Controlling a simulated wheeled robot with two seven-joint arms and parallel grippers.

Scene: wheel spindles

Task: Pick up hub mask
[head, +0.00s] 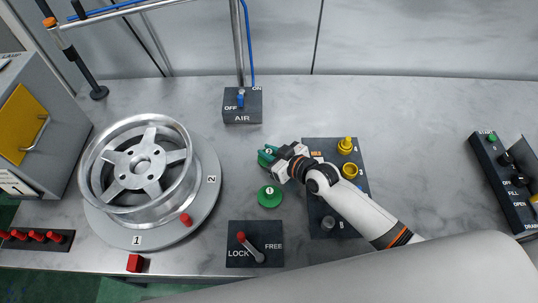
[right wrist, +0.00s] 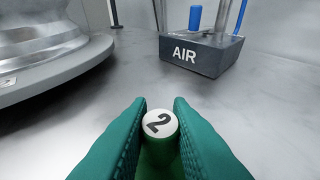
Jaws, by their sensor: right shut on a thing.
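A green round piece marked 2 (head: 266,153) is by the right gripper in the head view, partly hidden by it. In the right wrist view its white-topped knob (right wrist: 161,123) sits between the green fingers. My right gripper (head: 278,160) is shut on this knob. I cannot tell whether the piece is lifted off the table. A matching green disc marked 1 (head: 270,196) lies on the table just below it in the head view. Neither piece is labelled a hub mask. My left gripper is not in view.
A silver wheel (head: 142,163) stands on a grey turntable (head: 207,200) at left. An AIR switch box (head: 242,112) is behind the gripper. A LOCK/FREE lever panel (head: 255,244) is in front. A dark board (head: 325,148) with yellow pieces (head: 346,146) is under my right arm.

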